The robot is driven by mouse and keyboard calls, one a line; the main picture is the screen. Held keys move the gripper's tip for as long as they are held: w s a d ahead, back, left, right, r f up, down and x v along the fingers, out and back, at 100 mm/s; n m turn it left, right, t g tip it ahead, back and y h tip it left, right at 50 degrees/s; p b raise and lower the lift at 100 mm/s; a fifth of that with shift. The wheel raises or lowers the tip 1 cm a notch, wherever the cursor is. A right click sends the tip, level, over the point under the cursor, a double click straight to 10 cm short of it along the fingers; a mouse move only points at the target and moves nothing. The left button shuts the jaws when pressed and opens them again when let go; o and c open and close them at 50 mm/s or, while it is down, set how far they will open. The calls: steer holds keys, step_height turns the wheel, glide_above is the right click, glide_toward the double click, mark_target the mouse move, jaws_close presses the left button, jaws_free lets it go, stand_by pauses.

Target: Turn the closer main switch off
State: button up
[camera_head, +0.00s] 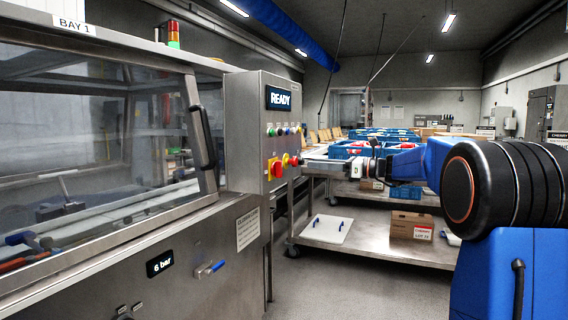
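The closer main switch (276,168) is a red rotary handle on a yellow plate, low on the grey control box of the BAY 1 machine. The handle looks roughly upright; its exact setting is too small to read. A red button on yellow (286,159) sits just right of it. My gripper (304,162) reaches in from the right, with its tip close to the box's lower right side. I cannot tell whether it touches anything there. Its fingers are too small and too edge-on to show whether they are open.
The machine's glazed door has a black handle (204,137). A blue-handled valve (210,269) sits below. A steel trolley (350,241) with blue crates stands behind my arm.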

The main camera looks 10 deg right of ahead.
mark_target(278, 169)
steer(key=x, duration=1.3)
